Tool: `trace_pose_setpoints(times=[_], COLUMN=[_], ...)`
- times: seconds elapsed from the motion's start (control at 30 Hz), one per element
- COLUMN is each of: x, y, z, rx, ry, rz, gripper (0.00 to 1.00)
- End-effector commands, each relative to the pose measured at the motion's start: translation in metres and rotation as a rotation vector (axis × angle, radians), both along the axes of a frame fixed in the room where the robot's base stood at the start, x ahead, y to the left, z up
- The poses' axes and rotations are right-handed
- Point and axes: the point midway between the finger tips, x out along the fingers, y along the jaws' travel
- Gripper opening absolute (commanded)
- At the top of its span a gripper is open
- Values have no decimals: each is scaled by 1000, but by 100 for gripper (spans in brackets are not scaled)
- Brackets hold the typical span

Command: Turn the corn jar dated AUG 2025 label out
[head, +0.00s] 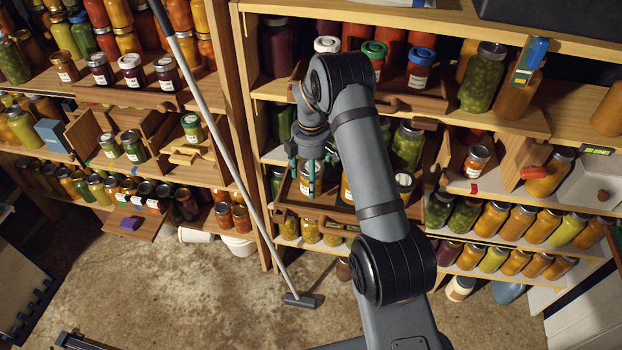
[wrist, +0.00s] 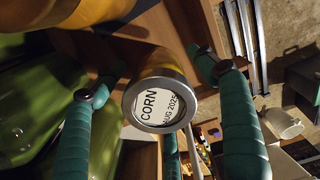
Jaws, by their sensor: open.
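The corn jar (wrist: 160,105) shows in the wrist view with its lid toward the camera. The round white lid label reads CORN, AUG 2025, with the text tilted. A strip of its yellow side shows above the lid; any side label is hidden. My gripper (wrist: 160,68) is open, with teal fingers apart on both sides of the jar and one beyond the lid; I cannot tell whether any touches. In the head view my gripper (head: 302,180) points down at the middle shelf tray, largely hiding what lies between its fingers.
Large green jars (wrist: 40,105) stand close on the left in the wrist view, and another yellow jar (wrist: 85,12) is at its top. In the head view a wooden tray (head: 335,214) fronts the shelf, and a long-handled tool (head: 300,300) leans by the post (head: 250,130).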

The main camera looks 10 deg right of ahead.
Motion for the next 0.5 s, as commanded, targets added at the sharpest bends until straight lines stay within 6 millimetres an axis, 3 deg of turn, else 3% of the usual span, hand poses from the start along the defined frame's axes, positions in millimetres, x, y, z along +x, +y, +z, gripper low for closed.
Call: trace_pose_setpoints(times=[0.2,0.5], x=[0,0], y=[0,0], z=[-17,-19], rx=[0,1], ry=[0,-1], rz=[0,0], gripper=[72,72])
